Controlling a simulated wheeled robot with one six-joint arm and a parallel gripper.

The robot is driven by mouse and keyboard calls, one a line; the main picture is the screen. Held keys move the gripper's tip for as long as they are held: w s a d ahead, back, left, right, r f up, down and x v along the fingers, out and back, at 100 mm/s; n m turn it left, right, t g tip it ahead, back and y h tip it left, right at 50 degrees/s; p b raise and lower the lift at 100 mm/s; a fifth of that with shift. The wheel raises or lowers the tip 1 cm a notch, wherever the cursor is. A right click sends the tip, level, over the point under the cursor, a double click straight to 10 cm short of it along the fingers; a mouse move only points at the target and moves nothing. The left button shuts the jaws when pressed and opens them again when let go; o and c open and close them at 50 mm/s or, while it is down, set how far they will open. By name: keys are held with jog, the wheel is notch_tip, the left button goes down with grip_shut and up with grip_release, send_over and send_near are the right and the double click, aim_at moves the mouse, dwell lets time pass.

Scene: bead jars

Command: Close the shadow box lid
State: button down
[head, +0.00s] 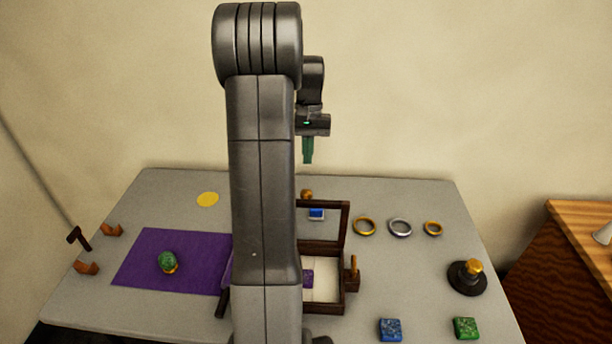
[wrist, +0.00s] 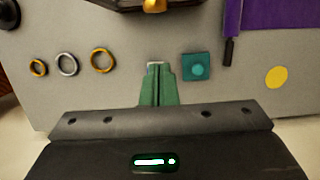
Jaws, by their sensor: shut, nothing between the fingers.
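The shadow box (head: 341,293) is a dark wooden box with a pale interior and a purple piece inside. Its dark-framed lid (head: 346,222) stands open at the back edge, raised from the box. My arm hides their left part. In the wrist view, a dark edge with a gold knob (wrist: 154,5) shows at the top, probably part of the box. My gripper (head: 308,160) is shut and empty, pointing down, above and behind the lid and apart from it. Its green fingers (wrist: 157,70) are together in the wrist view.
Three rings (head: 400,227) lie right of the lid. A blue block (head: 390,329), green block (head: 466,328) and black stand (head: 467,279) are at the right. A purple cloth (head: 140,262) lies left. A teal block (wrist: 196,67) lies beside my fingers in the wrist view.

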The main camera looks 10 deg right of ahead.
jog(key=s+a+f+p, duration=0.1)
jog(key=s+f+p, duration=0.1)
jog(key=s+f, duration=0.2)
jog(key=shift+s+a+f, duration=0.2)
jog(key=shift+s, duration=0.2)
jog(key=shift+s+b, duration=0.1)
jog(key=shift+b, duration=0.2)
